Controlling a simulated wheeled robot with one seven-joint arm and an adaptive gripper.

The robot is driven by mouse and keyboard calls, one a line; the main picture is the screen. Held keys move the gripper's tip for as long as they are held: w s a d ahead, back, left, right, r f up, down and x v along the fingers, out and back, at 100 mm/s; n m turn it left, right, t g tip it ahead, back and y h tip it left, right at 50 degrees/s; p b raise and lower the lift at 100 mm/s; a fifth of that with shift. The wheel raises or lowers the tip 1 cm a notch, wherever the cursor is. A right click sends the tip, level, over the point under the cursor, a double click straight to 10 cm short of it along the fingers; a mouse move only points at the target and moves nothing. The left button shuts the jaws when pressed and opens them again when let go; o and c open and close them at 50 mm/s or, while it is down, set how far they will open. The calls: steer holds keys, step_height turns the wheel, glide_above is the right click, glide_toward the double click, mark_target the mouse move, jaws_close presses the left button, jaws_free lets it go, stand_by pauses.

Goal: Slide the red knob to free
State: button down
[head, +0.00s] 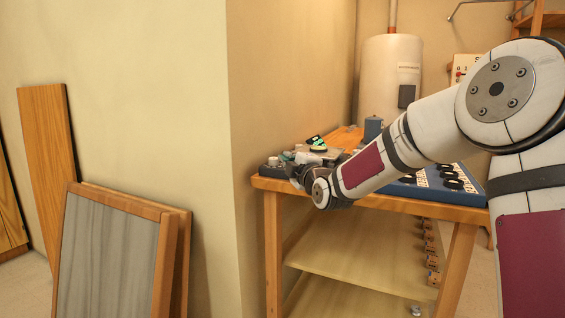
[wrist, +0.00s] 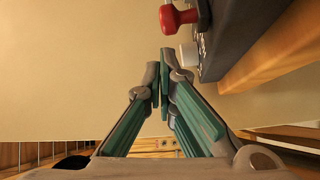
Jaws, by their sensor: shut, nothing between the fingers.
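The red knob (wrist: 180,17) shows at the top of the wrist view, standing out from a dark box (wrist: 235,35). A white knob (wrist: 187,55) sits on the same box, just below it in the picture. My gripper (wrist: 160,75) is shut and empty; its tips are below and left of the red knob, apart from it, and close to the white knob. Whether the tips touch the white knob I cannot tell. In the head view my gripper (head: 297,175) is at the left end of the wooden table; I cannot make out the red knob there.
The wooden table (head: 463,212) also carries a blue panel (head: 410,189) with dark dials, right of my arm. A wall (head: 290,80) stands close on the table's left. A white tank (head: 390,75) is behind. Framed boards (head: 110,255) lean at the left.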

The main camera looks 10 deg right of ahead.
steer(key=shift+s+d+f, duration=0.1)
steer(key=shift+d, duration=0.4)
steer(key=shift+s+d, duration=0.1)
steer(key=shift+d, duration=0.1)
steer(key=s+d+b, duration=0.1)
steer(key=s+d, duration=0.1)
steer(key=shift+d, duration=0.35)
